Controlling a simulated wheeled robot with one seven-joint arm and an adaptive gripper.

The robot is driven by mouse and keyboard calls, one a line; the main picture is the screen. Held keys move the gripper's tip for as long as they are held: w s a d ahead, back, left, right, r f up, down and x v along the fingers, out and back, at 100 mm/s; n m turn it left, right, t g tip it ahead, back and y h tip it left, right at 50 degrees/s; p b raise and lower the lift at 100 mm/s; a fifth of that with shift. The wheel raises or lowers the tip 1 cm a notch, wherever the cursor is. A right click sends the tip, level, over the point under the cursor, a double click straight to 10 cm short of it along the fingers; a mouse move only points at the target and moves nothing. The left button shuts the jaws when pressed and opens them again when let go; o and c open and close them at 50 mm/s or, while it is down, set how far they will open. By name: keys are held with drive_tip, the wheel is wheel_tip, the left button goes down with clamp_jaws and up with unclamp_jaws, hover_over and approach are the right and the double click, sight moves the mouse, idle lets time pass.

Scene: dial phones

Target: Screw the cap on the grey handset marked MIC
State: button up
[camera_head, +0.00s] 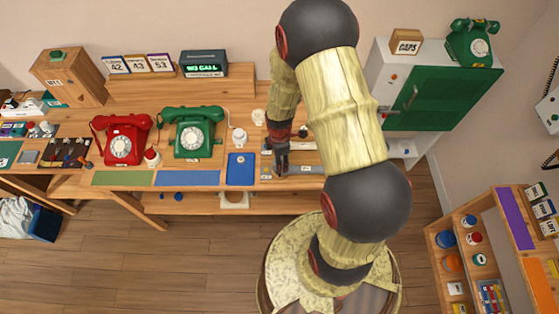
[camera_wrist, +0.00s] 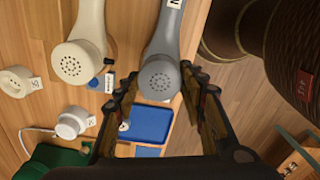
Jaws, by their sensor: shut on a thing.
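The grey handset (camera_wrist: 167,35) runs down from the top of the wrist view, with a white label, partly cut off and starting with M, at its upper end. A round grey perforated cap (camera_wrist: 160,82) is at its near end, in line with the handset. I cannot tell how tightly it sits. My gripper (camera_wrist: 158,77) has a finger on each side of this cap and is shut on it. In the head view my gripper (camera_head: 281,168) is low over the bench, and the handset is mostly hidden by my arm.
A cream handset (camera_wrist: 88,35) lies to the left of the grey one. A small blue labelled piece (camera_wrist: 97,84) and cream caps (camera_wrist: 72,122) are near it. A blue tray (camera_head: 241,170), a green phone (camera_head: 193,135) and a red phone (camera_head: 122,140) stand left on the bench.

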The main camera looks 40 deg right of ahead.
drive_tip(key=m, duration=0.4)
drive_tip(key=shift+m, duration=0.4)
drive_tip(key=o, duration=1.1)
drive_tip(key=shift+r+p, duration=2.5)
drive_tip(key=shift+r, duration=1.05)
